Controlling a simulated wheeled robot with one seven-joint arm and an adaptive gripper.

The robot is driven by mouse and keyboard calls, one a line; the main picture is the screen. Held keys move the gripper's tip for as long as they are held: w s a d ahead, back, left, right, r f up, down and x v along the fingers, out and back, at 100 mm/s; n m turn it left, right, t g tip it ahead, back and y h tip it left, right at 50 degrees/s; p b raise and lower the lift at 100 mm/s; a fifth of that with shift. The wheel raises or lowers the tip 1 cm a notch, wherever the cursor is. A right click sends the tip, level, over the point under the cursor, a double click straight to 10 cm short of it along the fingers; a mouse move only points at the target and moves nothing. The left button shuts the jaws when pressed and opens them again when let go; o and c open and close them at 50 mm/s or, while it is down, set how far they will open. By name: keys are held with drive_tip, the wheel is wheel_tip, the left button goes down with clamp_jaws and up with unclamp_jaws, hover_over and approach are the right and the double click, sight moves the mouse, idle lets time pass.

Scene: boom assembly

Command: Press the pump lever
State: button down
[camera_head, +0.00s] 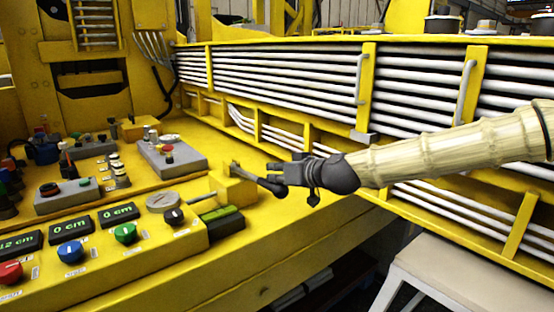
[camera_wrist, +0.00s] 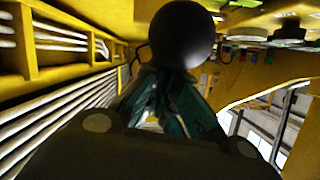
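The pump lever appears to be the dark lever (camera_head: 268,184) that sticks out to the right from a yellow block (camera_head: 233,187) on the console's right end. My gripper (camera_head: 284,174), dark grey on a cream arm, is right at the lever's outer end in the head view. In the wrist view a black ball knob (camera_wrist: 175,33) covers my fingertips. The greenish fingers (camera_wrist: 172,100) run close together toward it from below. Whether the knob is between the tips or only against them is hidden, as is whether the fingers are fully closed.
The yellow console carries green number displays (camera_head: 67,228), coloured knobs (camera_head: 126,233) and grey control boxes (camera_head: 170,158) to the left. A yellow frame with white pipes (camera_head: 290,82) runs behind my arm. A pale stool (camera_head: 465,280) stands at lower right.

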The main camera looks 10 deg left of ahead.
sight(277, 184)
drive_tip(key=shift+s+d+f+t+y+b, duration=0.1)
drive_tip(key=shift+s+f+t+y+b, duration=0.05)
drive_tip(key=shift+f+b, duration=0.9)
drive_tip(key=shift+s+d+f+t+y+b, duration=0.15)
drive_tip(key=shift+f+b, duration=0.45)
drive_tip(key=shift+b, duration=0.8)
drive_tip(key=shift+s+f+b, duration=0.1)
drive_tip(key=shift+f+b, duration=0.6)
drive_tip(key=shift+f, duration=0.25)
drive_tip(key=shift+s+f, duration=0.1)
drive_tip(key=shift+f, duration=0.35)
drive_tip(key=shift+r+p, duration=0.3)
drive_tip(key=shift+r, duration=0.25)
drive_tip(key=s+d+r+p, duration=0.1)
drive_tip(key=s+d+r, duration=0.5)
drive_tip(key=d, duration=0.2)
drive_tip(key=shift+d, duration=0.15)
